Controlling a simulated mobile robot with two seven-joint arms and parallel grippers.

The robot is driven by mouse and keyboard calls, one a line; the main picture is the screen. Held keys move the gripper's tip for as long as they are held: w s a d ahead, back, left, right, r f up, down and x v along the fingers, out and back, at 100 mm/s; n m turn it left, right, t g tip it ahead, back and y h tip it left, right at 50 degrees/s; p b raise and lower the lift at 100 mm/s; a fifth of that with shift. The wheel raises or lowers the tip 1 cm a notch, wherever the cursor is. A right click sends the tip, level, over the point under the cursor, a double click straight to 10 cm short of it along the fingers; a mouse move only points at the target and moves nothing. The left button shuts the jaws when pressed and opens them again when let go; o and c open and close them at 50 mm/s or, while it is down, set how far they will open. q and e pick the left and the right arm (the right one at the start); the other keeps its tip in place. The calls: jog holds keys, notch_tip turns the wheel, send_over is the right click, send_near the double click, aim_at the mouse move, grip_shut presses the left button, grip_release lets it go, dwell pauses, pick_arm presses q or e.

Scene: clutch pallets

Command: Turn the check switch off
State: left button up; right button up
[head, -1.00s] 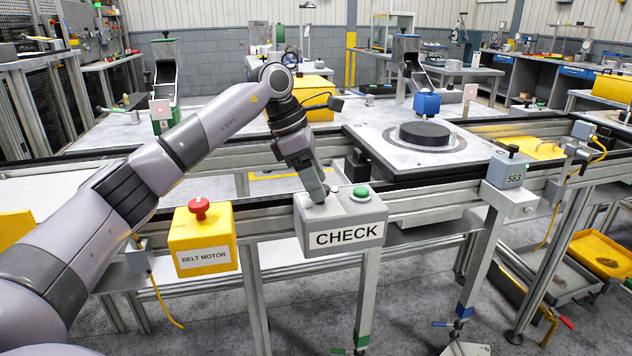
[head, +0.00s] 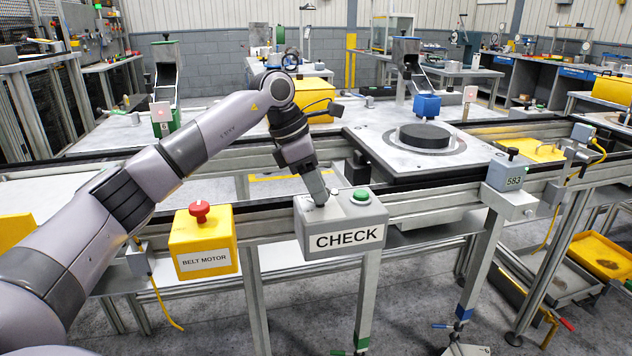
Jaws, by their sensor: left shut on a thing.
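The check switch box (head: 342,239) is a grey box with a CHECK label, fixed to the front rail of the conveyor. A green button or lamp (head: 361,196) sits on its top at the right. My left gripper (head: 322,202) points down onto the left part of the box top. It is shut on the small switch lever (head: 333,192) there, which the fingers mostly hide. The lever's exact tilt cannot be made out. My right gripper is not in view.
A yellow BELT MOTOR box (head: 203,243) with a red mushroom button (head: 200,211) stands just left of the check box, below my left arm. A black disc (head: 424,135) lies on a plate (head: 385,147) behind. A grey box marked 583 (head: 508,172) is to the right.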

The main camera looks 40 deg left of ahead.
aim_at(311, 214)
pick_arm(q)
jog(key=n+p, duration=0.1)
jog(key=n, duration=0.1)
jog(key=shift+s+d+r+n+t+y, duration=0.1)
jog(key=shift+n+t+y, duration=0.2)
jog(key=shift+t, duration=0.1)
jog(key=n+y, duration=0.1)
jog(key=n, duration=0.1)
jog(key=shift+n+t+p, duration=0.3)
jog(key=n+y, duration=0.1)
jog(key=n, duration=0.2)
jog(key=shift+d, duration=0.2)
jog(key=shift+n+y+p, duration=0.35)
jog(key=shift+n+y, duration=0.25)
jog(key=shift+n, duration=0.7)
jog(key=o, duration=1)
jog(key=shift+o, duration=0.2)
jog(key=v, duration=0.7)
